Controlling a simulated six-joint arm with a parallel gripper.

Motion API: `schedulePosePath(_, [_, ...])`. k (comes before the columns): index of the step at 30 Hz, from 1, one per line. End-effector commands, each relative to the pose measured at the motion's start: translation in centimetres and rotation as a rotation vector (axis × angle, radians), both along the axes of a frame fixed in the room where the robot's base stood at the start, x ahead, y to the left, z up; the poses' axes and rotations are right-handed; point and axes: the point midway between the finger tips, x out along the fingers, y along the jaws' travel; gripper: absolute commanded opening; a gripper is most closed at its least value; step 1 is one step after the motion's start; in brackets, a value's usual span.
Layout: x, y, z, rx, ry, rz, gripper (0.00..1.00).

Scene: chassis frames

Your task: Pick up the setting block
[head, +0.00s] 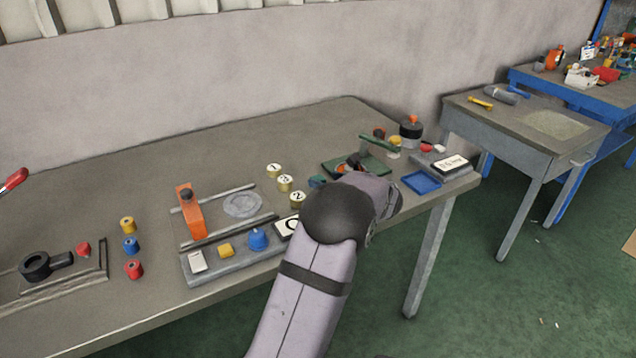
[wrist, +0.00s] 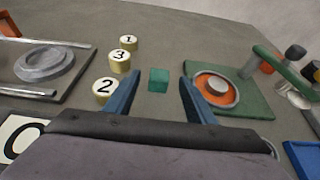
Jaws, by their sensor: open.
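A small teal-green block, which I take to be the setting block (wrist: 159,80), sits on the grey table in the wrist view. My gripper (wrist: 158,88) is open, with one blue finger to the left of the block and one to its right. The block appears between the fingertips and slightly beyond them, with a gap on each side. How high the fingers are above the table is hard to tell. In the head view a small teal shape (head: 317,181) shows beside my arm; my gripper is mostly hidden there behind the arm.
A green base with an orange ring (wrist: 215,88) lies close to the right finger. A blue tray (head: 421,182) is farther right. A fixture with an orange upright (head: 190,208) stands left.

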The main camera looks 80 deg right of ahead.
Motion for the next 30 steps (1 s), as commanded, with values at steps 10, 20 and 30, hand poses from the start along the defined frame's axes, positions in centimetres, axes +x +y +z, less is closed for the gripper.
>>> schedulePosePath(10, [2.4,-2.3,-1.8,0.002,-0.001,0.002,0.5])
schedulePosePath(20, [3.3,-3.2,-2.4,0.0,0.0,0.001,0.5])
schedulePosePath(30, [3.2,-3.2,-2.4,0.001,0.0,0.001,0.0])
